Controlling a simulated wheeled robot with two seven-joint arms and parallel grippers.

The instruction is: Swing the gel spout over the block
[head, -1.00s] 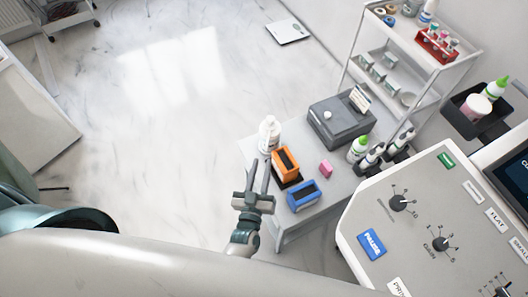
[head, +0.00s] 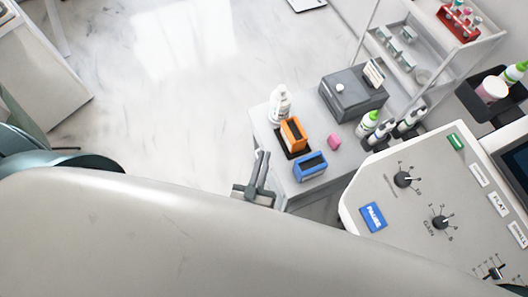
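A white pump bottle (head: 280,105), which looks like the gel bottle, stands upright at the left end of the small grey table (head: 262,122). The direction of its spout is too small to tell. A pink block (head: 333,142) lies on the table to the right of an orange open-topped holder (head: 293,134). A blue holder (head: 310,167) sits nearer the front edge. My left gripper (head: 261,158) is at the table's left front edge, below the bottle in the picture and apart from it. Its two fingers are apart and nothing shows between them. My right gripper is not in view.
A control console (head: 410,213) fills the lower right. A shelf cart (head: 405,60) stands behind. The floor at left is clear.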

